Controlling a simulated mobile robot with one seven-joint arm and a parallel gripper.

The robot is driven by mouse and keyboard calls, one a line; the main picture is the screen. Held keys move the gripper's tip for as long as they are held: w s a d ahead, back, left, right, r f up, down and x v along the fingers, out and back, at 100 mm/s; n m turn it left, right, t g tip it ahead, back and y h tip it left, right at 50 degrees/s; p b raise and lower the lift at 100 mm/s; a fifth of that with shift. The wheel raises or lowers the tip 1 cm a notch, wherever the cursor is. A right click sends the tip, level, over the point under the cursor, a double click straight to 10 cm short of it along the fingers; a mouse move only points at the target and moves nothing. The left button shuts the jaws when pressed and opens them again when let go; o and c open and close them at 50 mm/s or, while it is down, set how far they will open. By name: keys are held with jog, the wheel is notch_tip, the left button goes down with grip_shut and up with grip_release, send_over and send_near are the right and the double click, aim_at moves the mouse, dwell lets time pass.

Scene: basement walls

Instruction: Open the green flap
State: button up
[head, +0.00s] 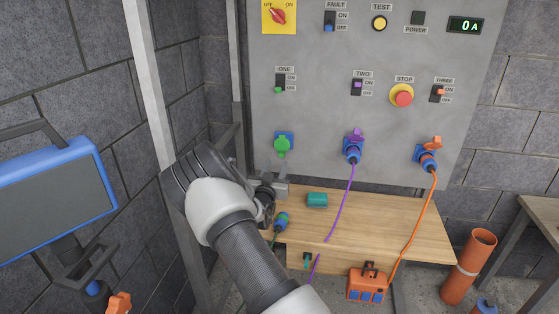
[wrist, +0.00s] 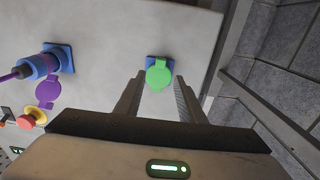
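The green flap (head: 282,146) is a round cover on a blue socket at the lower left of the grey panel, and it hangs down over the socket. In the wrist view the green flap (wrist: 158,74) shows between and just beyond the fingertips. My gripper (wrist: 157,85) is open, with one finger on each side of the flap and nothing held. I cannot tell whether a finger touches it. In the head view my gripper (head: 280,187) is partly hidden by my arm, below the flap and in front of the panel.
A purple plug (head: 353,150) and an orange plug (head: 427,158) sit in sockets to the right, with cables hanging down. A metal post (head: 150,80) stands left of the panel.

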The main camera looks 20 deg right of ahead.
aim_at(281, 154)
jog(key=b+x, duration=0.1)
jog(key=x, duration=0.6)
grip_shut()
